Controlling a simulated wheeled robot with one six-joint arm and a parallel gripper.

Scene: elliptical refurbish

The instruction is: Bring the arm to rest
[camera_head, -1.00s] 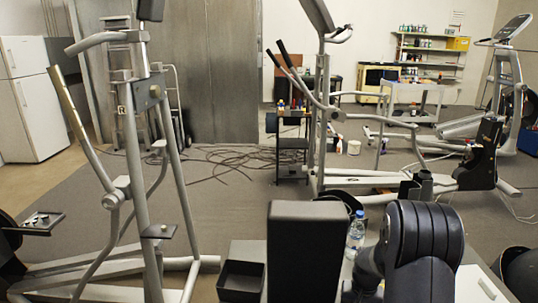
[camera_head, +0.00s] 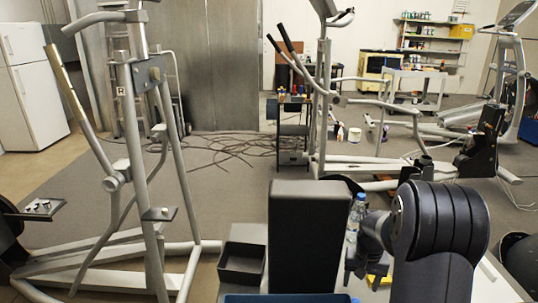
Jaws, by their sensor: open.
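My arm's dark, ribbed joint (camera_head: 440,220) stands large at the lower right. My gripper (camera_head: 362,274) shows to its left as dark fingers pointing down, open, with nothing seen between them. The arm partly hides it. A clear water bottle with a blue cap (camera_head: 356,212) stands behind the gripper; I cannot tell whether they touch. A small yellow thing (camera_head: 378,281) lies just below and right of the fingers.
An open black box (camera_head: 242,262) stands left of the arm. A grey elliptical machine (camera_head: 137,150) fills the left side; another (camera_head: 322,110) stands behind the arm. Cables (camera_head: 235,150) lie on the floor. A dark round thing (camera_head: 520,265) is at the right edge.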

